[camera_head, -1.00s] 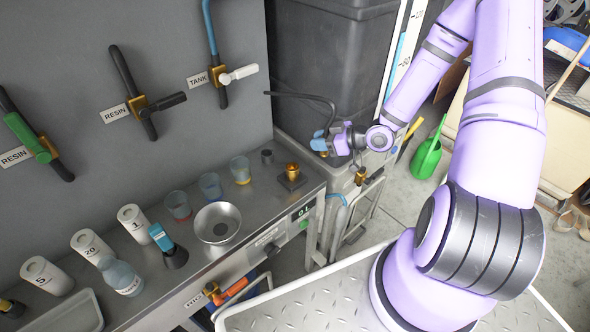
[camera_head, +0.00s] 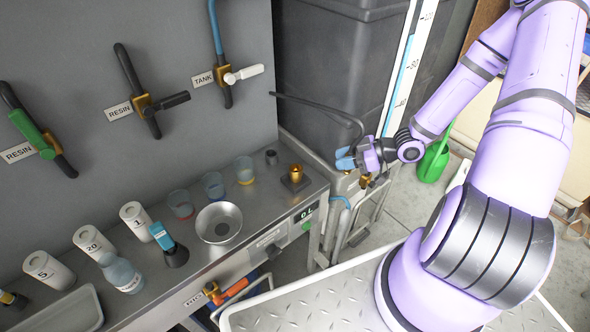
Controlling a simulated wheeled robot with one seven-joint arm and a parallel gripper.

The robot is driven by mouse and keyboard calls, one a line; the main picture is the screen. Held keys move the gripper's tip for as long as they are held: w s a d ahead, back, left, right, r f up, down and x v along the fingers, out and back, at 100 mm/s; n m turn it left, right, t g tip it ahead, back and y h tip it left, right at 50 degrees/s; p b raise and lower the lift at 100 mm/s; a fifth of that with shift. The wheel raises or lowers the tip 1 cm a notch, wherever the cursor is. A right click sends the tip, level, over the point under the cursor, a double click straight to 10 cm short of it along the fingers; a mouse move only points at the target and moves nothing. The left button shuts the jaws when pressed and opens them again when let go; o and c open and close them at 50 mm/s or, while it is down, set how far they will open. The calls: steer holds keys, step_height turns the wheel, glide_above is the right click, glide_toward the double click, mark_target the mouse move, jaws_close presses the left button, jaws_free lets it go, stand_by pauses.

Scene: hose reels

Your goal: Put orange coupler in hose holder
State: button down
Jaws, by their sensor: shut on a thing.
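My gripper (camera_head: 346,158), with blue fingertips, is closed at the end of a black hose (camera_head: 325,106) that arches out from the dark tank. The coupler at the hose's end is hidden by the fingers, so its colour does not show. A small brass fitting (camera_head: 365,181) sits just below and right of my gripper, at the end of the bench. It may be the hose holder, but it is too small to be sure. Another brass fitting (camera_head: 296,173) stands upright on a dark block on the bench, left of my gripper.
The steel bench (camera_head: 262,211) holds a funnel (camera_head: 219,222), several cups and white cylinders, and a bottle (camera_head: 121,273). An orange handle (camera_head: 234,287) is on its front. The dark tank (camera_head: 325,65) stands behind my gripper. A green watering can (camera_head: 433,161) is on the floor.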

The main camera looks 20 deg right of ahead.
glide_above(291, 167)
steer(key=s+d, duration=0.2)
steer(key=shift+w+a+f, duration=0.2)
steer(key=shift+w+f, duration=0.05)
steer(key=shift+f, duration=0.4)
steer(key=shift+w+a+f, duration=0.1)
steer(key=shift+w+a, duration=0.5)
steer(key=shift+a, duration=0.3)
step_height(291, 167, down, 2)
steer(key=shift+f, duration=0.55)
steer(key=shift+f, duration=0.2)
steer(key=c, duration=0.9)
jaws_free()
steer(key=shift+o, duration=0.2)
